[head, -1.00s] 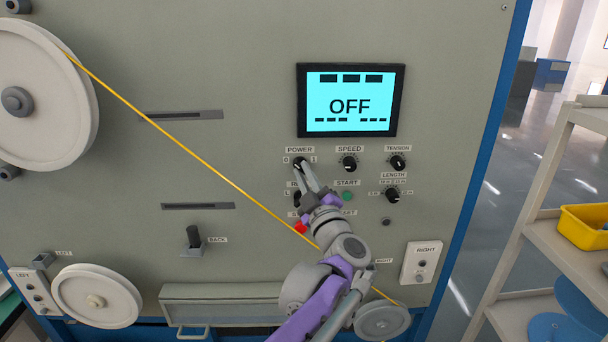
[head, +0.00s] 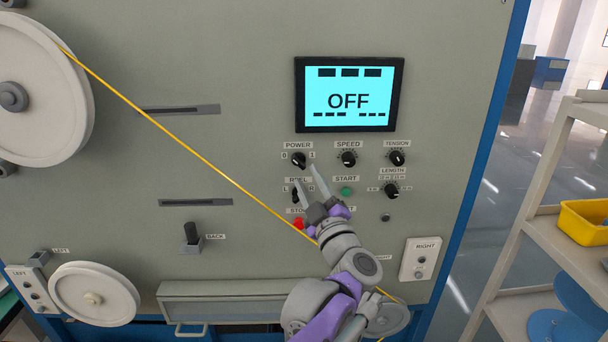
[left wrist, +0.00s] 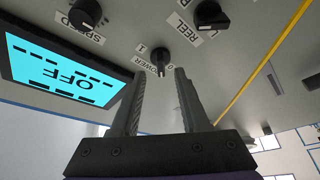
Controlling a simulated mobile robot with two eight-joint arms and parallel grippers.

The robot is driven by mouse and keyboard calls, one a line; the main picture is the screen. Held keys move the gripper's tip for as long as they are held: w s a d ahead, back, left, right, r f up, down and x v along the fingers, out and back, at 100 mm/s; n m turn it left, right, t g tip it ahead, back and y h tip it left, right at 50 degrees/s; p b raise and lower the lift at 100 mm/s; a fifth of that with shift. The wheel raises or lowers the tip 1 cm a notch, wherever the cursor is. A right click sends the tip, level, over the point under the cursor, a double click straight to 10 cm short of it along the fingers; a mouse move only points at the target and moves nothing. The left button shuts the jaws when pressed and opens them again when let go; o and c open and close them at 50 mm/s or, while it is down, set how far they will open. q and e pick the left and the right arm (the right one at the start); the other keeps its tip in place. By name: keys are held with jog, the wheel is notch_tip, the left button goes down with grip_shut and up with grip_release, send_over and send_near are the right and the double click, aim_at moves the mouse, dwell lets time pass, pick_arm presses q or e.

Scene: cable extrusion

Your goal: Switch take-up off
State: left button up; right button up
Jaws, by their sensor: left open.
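The black POWER knob (head: 298,160) sits below the screen, with its white mark turned toward the 0 side. In the left wrist view the POWER knob (left wrist: 160,58) shows beyond the fingertips, its mark near the 0. The screen (head: 348,101) is lit cyan and reads OFF. My left gripper (head: 305,172) is open and empty, just below and in front of the POWER knob, apart from it. In the left wrist view its two fingers (left wrist: 158,72) stand spread on either side of the knob's line.
The REEL knob (head: 297,195), red STOP button (head: 299,223), green START button (head: 346,191) and SPEED knob (head: 348,159) lie close to my left gripper. A yellow cable (head: 190,143) runs diagonally across the panel. A shelf with a yellow bin (head: 584,222) stands at the right.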

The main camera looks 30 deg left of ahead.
pick_arm(q)
jog(key=b+v, duration=0.1)
jog(key=v, duration=0.5)
jog(key=shift+s+d, duration=0.25)
jog(key=shift+s, duration=0.05)
jog(key=shift+f, duration=0.15)
jog(key=shift+w, duration=0.1)
jog(key=d+f+m+t+h, duration=0.4)
jog(key=d+f+m+h, duration=0.6)
jog(key=m+h, duration=0.65)
jog(key=s+a+f+m+g, duration=0.2)
jog(key=s+a+f+g, duration=0.2)
jog(key=s+f+g, duration=0.8)
jog(key=s+f+y, duration=0.1)
jog(key=s+f, duration=0.7)
jog(key=f, duration=0.3)
jog(key=shift+s+m, duration=0.2)
jog(key=shift+m, duration=0.15)
